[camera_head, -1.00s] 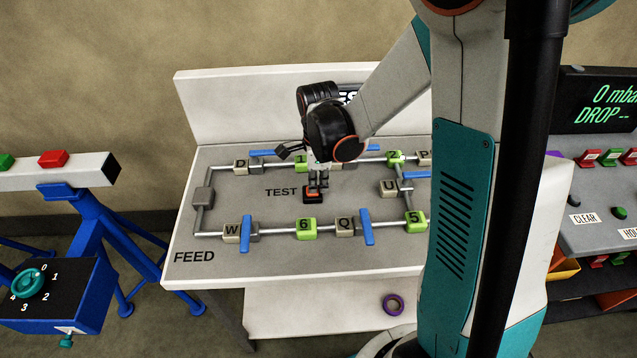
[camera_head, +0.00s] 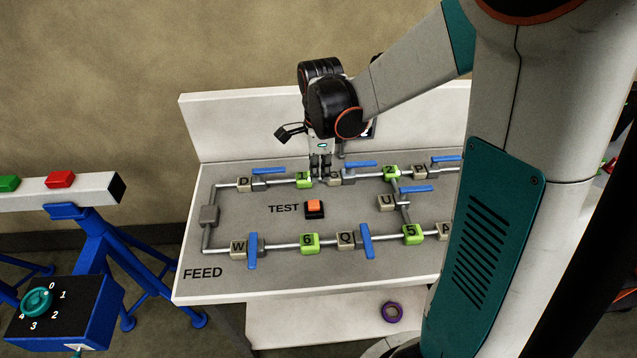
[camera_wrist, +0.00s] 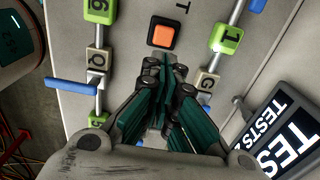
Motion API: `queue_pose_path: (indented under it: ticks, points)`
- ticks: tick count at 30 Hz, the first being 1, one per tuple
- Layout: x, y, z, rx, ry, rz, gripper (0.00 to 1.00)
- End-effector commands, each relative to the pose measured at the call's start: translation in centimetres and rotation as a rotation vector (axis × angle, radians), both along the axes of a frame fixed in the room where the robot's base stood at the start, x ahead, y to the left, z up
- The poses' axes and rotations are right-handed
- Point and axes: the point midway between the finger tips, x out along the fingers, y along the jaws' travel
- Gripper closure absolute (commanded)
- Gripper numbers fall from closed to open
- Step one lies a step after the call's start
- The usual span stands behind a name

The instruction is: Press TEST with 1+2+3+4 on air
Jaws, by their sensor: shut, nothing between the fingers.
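The TEST button (camera_head: 314,206), an orange square in a black housing, sits on the grey panel inside the pipe loop. It also shows in the wrist view (camera_wrist: 163,36), just beyond my fingertips. My gripper (camera_head: 320,177) is shut and empty, apart from the button, by the upper pipe near green block 1 (camera_head: 303,177). Green block 2 (camera_head: 390,172) stands right of it on that pipe, and block 5 (camera_head: 411,233) and block 6 (camera_head: 309,242) are on the lower pipe. Blocks 3 and 4 cannot be seen; my arm hides the panel's right part.
Blue valve handles lie along the upper pipe, such as that at D (camera_head: 268,171). Those at W (camera_head: 252,251) and Q (camera_head: 366,241) cross the lower pipe. A dark TESTS display (camera_wrist: 285,130) stands behind the panel. A teal dial (camera_head: 37,302) is at lower left.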

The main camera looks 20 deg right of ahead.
Motion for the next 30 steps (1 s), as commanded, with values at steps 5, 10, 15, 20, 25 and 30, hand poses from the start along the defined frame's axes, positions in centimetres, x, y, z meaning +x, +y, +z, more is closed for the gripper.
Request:
queue_pose_path:
  ticks: [5, 10, 15, 20, 25, 30]
  points:
    - [0.0, 0.0, 2.4, 0.0, 0.0, 0.0, 1.0]
    - [0.0, 0.0, 3.0, 0.0, 0.0, 0.0, 1.0]
    - [0.0, 0.0, 3.0, 0.0, 0.0, 0.0, 1.0]
    - [0.0, 0.0, 3.0, 0.0, 0.0, 0.0, 1.0]
    - [0.0, 0.0, 3.0, 0.0, 0.0, 0.0, 1.0]
    - [0.0, 0.0, 3.0, 0.0, 0.0, 0.0, 1.0]
